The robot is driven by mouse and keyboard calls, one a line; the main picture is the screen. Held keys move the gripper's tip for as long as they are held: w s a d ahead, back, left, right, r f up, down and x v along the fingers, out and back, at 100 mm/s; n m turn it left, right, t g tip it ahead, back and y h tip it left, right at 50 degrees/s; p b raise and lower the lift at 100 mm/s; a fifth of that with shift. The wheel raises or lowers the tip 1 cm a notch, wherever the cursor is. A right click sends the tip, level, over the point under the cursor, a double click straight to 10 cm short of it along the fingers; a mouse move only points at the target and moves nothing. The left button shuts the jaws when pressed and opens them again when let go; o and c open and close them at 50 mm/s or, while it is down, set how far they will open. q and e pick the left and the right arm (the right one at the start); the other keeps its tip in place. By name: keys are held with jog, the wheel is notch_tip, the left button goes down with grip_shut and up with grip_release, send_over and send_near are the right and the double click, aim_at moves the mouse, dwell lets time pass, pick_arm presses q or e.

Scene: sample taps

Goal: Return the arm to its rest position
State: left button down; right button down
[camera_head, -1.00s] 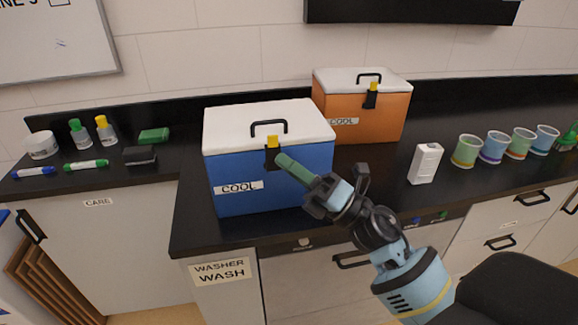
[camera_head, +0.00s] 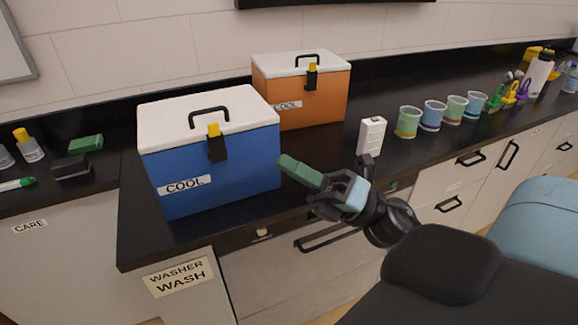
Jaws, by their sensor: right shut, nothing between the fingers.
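My right gripper (camera_head: 288,162) comes in from the lower right, with its green fingertips closed together and nothing between them. The tips point left at the right edge of the blue cooler (camera_head: 222,172), and I cannot tell whether they touch it. The blue cooler has a shut white lid, a black handle and a yellow-and-black latch. My left gripper is not in view.
An orange cooler (camera_head: 327,104) stands behind the blue one. A white box (camera_head: 371,137) and several cups (camera_head: 408,123) stand to the right on the dark counter. Drawer handles (camera_head: 470,158) stick out from the counter front.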

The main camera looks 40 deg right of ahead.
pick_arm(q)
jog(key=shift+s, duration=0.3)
